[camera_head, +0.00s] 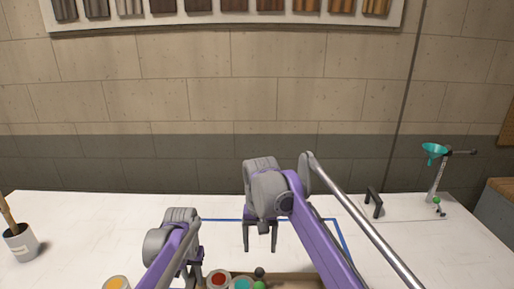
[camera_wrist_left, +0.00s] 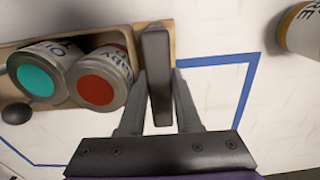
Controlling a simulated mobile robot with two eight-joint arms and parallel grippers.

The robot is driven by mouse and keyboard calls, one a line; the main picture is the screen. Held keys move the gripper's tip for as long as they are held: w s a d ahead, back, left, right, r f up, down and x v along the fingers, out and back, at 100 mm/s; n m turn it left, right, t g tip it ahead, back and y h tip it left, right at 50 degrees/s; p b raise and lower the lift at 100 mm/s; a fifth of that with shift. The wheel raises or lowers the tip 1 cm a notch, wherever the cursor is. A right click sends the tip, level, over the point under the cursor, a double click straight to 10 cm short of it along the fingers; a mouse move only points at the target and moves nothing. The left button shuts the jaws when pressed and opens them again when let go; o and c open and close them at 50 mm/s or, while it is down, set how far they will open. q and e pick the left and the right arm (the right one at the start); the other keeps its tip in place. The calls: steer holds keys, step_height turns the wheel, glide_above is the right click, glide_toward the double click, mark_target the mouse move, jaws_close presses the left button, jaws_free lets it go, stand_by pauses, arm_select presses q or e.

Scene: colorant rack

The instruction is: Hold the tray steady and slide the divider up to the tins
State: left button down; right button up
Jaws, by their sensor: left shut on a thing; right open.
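The wooden tray (camera_head: 300,278) lies at the bottom edge of the head view, mostly cut off. It holds a red-topped tin (camera_head: 218,279) and a teal-topped tin (camera_head: 243,284), side by side. The left wrist view shows the red tin (camera_wrist_left: 97,88) nearest my left gripper and the teal tin (camera_wrist_left: 38,80) beyond it. My left gripper (camera_wrist_left: 158,85) is shut on a dark upright grip at the tray's end. My right gripper (camera_head: 260,238) is open and empty above the table behind the tray. A dark ball knob (camera_head: 259,272) shows by the tins; I cannot make out the divider clearly.
A blue outline (camera_head: 342,240) is marked on the white table (camera_head: 100,225). A yellow-topped tin (camera_head: 117,283) stands left of the tray. A brush pot (camera_head: 20,243) is far left. A black handle (camera_head: 375,203) and a stand with a teal funnel (camera_head: 434,152) are at right.

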arm_select(q)
steer(key=c, duration=0.5)
jaws_free()
